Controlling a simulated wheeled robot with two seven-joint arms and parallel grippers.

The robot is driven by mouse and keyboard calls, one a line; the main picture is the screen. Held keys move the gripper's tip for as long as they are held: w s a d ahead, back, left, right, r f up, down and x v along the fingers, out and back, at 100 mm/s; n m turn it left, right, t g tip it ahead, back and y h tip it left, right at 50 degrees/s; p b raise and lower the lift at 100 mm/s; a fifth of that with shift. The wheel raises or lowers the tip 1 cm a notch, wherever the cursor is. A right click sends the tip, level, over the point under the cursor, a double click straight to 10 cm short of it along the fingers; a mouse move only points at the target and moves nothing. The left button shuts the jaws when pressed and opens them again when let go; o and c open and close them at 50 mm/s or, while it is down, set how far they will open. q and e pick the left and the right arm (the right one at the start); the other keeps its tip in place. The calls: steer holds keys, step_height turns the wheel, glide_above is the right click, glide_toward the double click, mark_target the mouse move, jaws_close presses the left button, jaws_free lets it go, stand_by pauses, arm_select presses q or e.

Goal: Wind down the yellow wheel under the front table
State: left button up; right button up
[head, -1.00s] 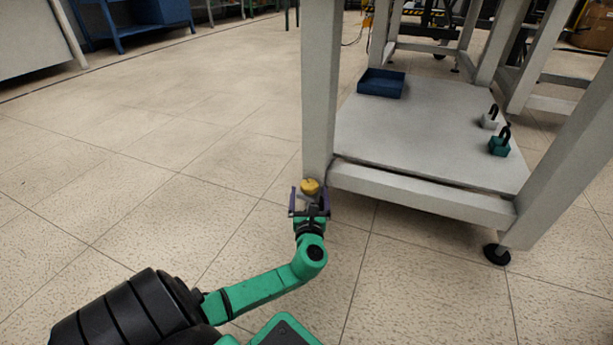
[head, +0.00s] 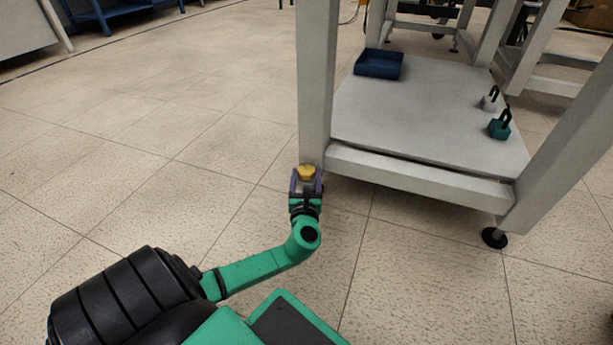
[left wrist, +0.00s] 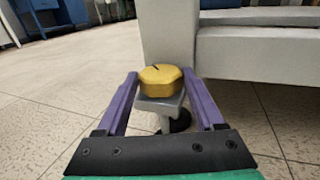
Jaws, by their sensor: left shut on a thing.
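The yellow wheel (head: 306,172) is at the foot of the near left leg of the front table (head: 420,180), low over the floor. In the left wrist view the wheel (left wrist: 160,80) is a faceted yellow knob with a dark mark on top. A grey block and a dark round foot show below it. My left gripper (head: 306,178) reaches in from the near side. Its two purple fingers (left wrist: 161,82) are shut on the wheel, one on each side. My right gripper is not in view.
The table's lower shelf (head: 410,125) holds a blue tray (head: 380,64), a grey padlock-like weight (head: 490,103) and a green one (head: 499,128). A black foot (head: 494,237) is under the right leg. The tiled floor at left is clear.

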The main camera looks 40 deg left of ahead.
arm_select(q)
steer(key=m+t+h, duration=0.1)
steer(key=h, duration=0.1)
steer(key=m+t+h, duration=0.1)
steer(key=m+h, duration=0.1)
steer(key=a+m+t+h, duration=0.1)
steer(key=h, duration=0.1)
steer(key=shift+s+m, duration=0.25)
steer(key=shift+m, duration=0.05)
steer(key=m+h, duration=0.2)
steer(key=h, duration=0.1)
steer(key=m+t+h, duration=0.1)
steer(key=h, duration=0.1)
steer(key=shift+a+r, duration=0.1)
steer(key=shift+a, duration=0.25)
steer(key=shift+a+m+g+h, duration=0.15)
steer(key=shift+m+h, duration=0.6)
steer(key=shift+h, duration=0.45)
steer(key=shift+a+m+g+h, duration=0.15)
steer(key=shift+m+h, duration=0.6)
steer(key=shift+h, duration=0.45)
steer(key=o, duration=1.4)
steer(key=shift+c, duration=0.2)
